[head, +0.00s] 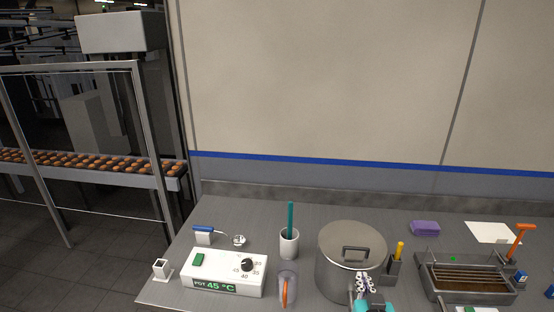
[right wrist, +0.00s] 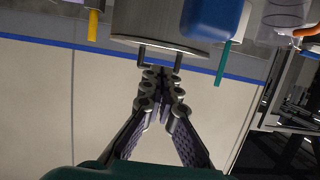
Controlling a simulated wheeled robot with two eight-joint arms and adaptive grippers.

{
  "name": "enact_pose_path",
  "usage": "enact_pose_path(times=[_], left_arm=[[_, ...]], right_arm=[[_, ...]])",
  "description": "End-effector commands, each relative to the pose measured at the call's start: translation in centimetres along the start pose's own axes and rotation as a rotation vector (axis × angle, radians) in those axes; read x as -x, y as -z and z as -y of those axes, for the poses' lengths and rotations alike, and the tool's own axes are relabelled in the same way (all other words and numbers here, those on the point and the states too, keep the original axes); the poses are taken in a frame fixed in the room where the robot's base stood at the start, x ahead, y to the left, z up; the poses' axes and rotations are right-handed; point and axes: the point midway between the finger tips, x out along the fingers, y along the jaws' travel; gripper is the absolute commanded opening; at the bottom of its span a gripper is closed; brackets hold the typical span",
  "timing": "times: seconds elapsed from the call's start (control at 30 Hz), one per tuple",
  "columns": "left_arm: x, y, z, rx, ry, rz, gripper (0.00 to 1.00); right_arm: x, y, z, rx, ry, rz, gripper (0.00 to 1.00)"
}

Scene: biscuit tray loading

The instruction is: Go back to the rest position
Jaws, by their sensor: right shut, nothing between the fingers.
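My right gripper (head: 363,279) is shut and empty, and it overlaps the front of the steel pot (head: 335,272) in the head view. The lid (head: 345,237) lies on the pot, with its dark handle (head: 356,249) upright just behind my fingertips. In the right wrist view my closed fingertips (right wrist: 162,72) appear in line with the lid handle (right wrist: 142,56); I cannot tell the exact gap. My left gripper is not in view.
Left of the pot are a white cup (head: 289,246) with a teal tool, a clear jug (head: 287,275) and a white control box (head: 224,271). A yellow-handled tool (head: 400,249) stands right of the pot. A tray (head: 429,286) is farther right.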

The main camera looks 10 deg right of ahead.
Motion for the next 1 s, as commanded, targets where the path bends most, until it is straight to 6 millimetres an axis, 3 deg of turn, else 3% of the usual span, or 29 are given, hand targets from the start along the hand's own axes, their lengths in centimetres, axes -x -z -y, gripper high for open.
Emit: enact_pose_path(times=[0.17,0.3,0.5,0.7,1.0], left_arm=[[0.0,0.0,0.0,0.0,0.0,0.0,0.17],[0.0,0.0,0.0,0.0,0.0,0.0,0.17],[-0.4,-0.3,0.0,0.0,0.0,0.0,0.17],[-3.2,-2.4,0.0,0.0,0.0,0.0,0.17],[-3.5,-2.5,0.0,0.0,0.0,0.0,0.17]], right_arm=[[2.9,-3.0,3.0,0.043,0.06,0.25,0.0],[6.9,-5.5,5.0,0.092,0.12,0.453,0.0],[12.9,-8.5,6.5,0.158,0.195,0.671,0.0],[11.4,-11.6,6.4,0.153,0.189,0.66,0.0],[11.3,-11.9,6.4,0.153,0.188,0.659,0.0]])
